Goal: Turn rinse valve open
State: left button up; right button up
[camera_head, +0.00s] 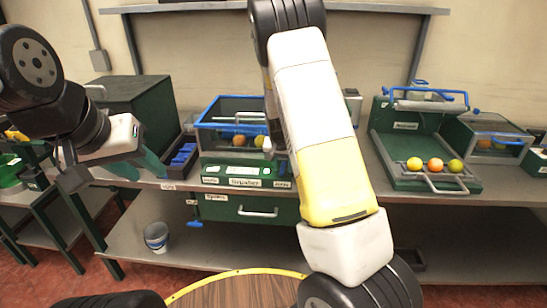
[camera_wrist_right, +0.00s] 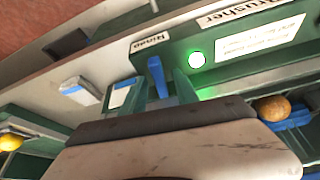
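The rinse valve has a blue lever (camera_wrist_right: 157,76) beside a label reading Rinse in the right wrist view. It stands next to a glowing green button (camera_wrist_right: 196,59) on the green brusher panel. My right gripper (camera_wrist_right: 163,90) has its two green fingers apart, one on each side of the blue lever. I cannot tell whether either finger touches it. In the head view, my right arm hides the right gripper and much of the panel's right side. My left gripper (camera_head: 146,166) hangs at the left, in front of the bench; its finger spacing is unclear.
A blue-rimmed bin (camera_head: 222,126) with oranges tops the brusher station. A green tray (camera_head: 411,183) with several fruits stands at the right. A blue bin (camera_head: 184,154) stands left of the brusher. A bucket (camera_head: 156,236) sits on the lower shelf. A round table (camera_head: 235,290) is in front.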

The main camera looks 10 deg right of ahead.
grip_shut()
jog(key=shift+d, duration=0.1)
jog(key=shift+n+y, duration=0.3)
jog(key=shift+n, duration=0.5)
grip_release()
jog(key=shift+v, duration=3.95)
